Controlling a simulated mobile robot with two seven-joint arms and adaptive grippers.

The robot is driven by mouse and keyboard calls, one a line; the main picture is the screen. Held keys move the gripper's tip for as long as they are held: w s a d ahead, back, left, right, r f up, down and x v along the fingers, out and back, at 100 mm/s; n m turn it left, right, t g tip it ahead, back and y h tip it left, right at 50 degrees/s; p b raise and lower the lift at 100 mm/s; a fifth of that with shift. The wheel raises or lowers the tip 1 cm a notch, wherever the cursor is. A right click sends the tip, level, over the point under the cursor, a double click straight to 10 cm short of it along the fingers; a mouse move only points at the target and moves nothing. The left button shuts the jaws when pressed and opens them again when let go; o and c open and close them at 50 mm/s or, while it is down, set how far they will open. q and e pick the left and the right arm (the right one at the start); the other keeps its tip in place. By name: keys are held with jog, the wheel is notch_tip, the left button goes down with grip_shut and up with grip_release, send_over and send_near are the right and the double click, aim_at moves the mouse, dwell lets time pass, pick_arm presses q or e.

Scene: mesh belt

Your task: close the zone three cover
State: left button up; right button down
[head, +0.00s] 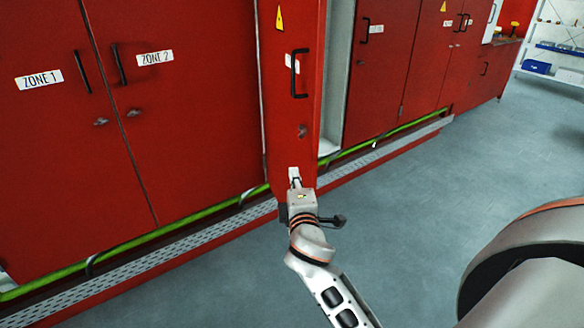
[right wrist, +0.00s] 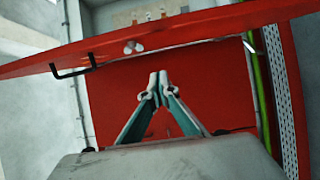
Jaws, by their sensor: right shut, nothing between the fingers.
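The open red cover (head: 278,105) stands swung out from the cabinet, between the Zone 2 door and the doors further right. I take it as the zone three cover; its label is too oblique to read. It has a black handle (head: 299,73) and a small latch below. My right gripper (head: 295,177) is shut and empty at the cover's lower part; I cannot tell whether it touches. In the right wrist view the closed fingertips (right wrist: 155,84) show just below the cover (right wrist: 215,25), which crosses the top of the picture. My left gripper is not in view.
The Zone 1 door (head: 35,130) and Zone 2 door (head: 190,120) are shut. A pale opening (head: 337,75) shows beside the open cover. A green pipe (head: 215,207) and perforated step (head: 160,252) run along the cabinet base. The grey floor (head: 440,165) is clear to the right.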

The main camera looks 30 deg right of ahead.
aim_at(304, 155)
jog(key=w+d+p, duration=0.1)
jog(key=w+d, duration=0.7)
jog(key=shift+d+f, duration=0.1)
dwell(0.4)
